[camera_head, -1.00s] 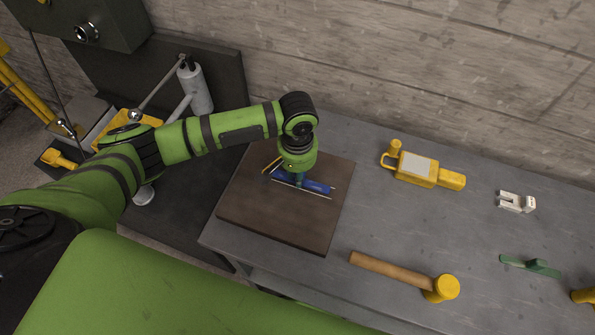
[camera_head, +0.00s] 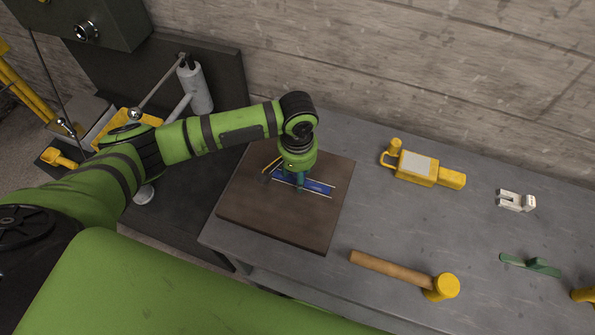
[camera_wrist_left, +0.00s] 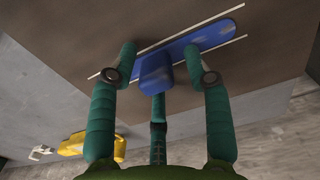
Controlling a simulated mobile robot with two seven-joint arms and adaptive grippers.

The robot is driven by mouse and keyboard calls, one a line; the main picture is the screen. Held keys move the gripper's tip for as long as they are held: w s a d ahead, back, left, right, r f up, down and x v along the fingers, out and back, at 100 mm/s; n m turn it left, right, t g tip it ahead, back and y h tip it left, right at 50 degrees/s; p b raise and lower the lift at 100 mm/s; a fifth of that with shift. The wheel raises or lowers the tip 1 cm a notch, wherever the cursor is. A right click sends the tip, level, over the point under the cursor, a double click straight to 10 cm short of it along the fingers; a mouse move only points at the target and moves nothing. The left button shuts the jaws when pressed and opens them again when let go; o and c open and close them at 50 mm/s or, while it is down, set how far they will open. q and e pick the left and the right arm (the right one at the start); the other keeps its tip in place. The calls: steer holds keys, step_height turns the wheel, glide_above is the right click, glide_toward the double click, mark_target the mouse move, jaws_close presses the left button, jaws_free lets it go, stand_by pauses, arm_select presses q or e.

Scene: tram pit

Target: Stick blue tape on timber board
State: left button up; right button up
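The timber board (camera_head: 265,215) is a dark brown square panel lying flat on the grey workbench. The blue tape (camera_head: 318,188) lies along it between two thin pale lines; it also shows in the left wrist view (camera_wrist_left: 213,36), where a raised blue part (camera_wrist_left: 155,72) sits between my fingers. My left gripper (camera_head: 297,183) points down over the tape. In the left wrist view its fingers (camera_wrist_left: 160,85) are spread, with gaps beside the raised blue part. The wrist hides part of the tape in the head view. My right gripper is not in view.
A mallet (camera_head: 390,270) lies right of the board. A yellow tool (camera_head: 425,170), a white part (camera_head: 516,201) and a green tool (camera_head: 530,265) lie further right on the workbench (camera_head: 365,225). A grey cylinder (camera_head: 195,88) stands at the back left. The bench between is clear.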

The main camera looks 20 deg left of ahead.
arm_select(q)
steer(key=shift+r, duration=0.2)
step_height(320, 180, up, 12)
steer(key=shift+f, duration=0.15)
steer(key=shift+s+f, duration=0.1)
stand_by(0.6)
